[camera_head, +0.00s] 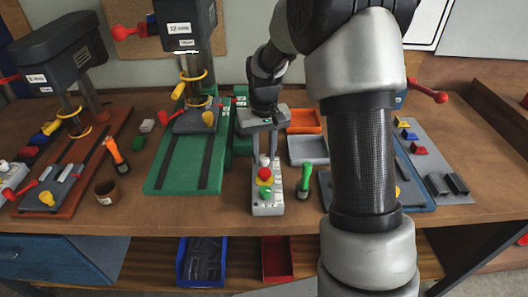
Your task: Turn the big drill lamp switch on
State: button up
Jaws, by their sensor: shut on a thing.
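A narrow grey switch box (267,205) lies on the workbench in front of my arm, with a white knob (264,161), a red and yellow button (265,176) and a green button (268,192) in a row. My gripper (264,155) points down at the box's far end, its fingers on either side of the white knob. It appears shut on this knob, though the contact is small and partly hidden. A drill press (185,25) with a green base (158,178) stands left of the gripper. I cannot read which drill is the big one, and no lamp is clearly seen.
A grey drill press (62,55) on a red-brown base stands at the left. An orange-handled tool (116,155) and a brown cup (107,192) are near it. A green-handled tool (304,181), an orange tray (304,120) and a grey tray (307,150) are right of the box.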

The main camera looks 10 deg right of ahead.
aim_at(264, 157)
jog(key=shift+n, duration=0.3)
jog(key=o, duration=1.1)
jog(key=shift+c, duration=0.2)
notch_tip(264, 157, up, 18)
jog(key=p, duration=0.1)
jog(key=shift+f, duration=0.25)
jog(key=s+r+t+p, duration=0.3)
jog(key=s+r, duration=0.6)
jog(key=s, duration=0.3)
jog(key=s+m+t+p, duration=0.1)
jog(key=s+t+p, duration=0.1)
jog(key=s, duration=1.1)
jog(key=shift+t+p, duration=0.3)
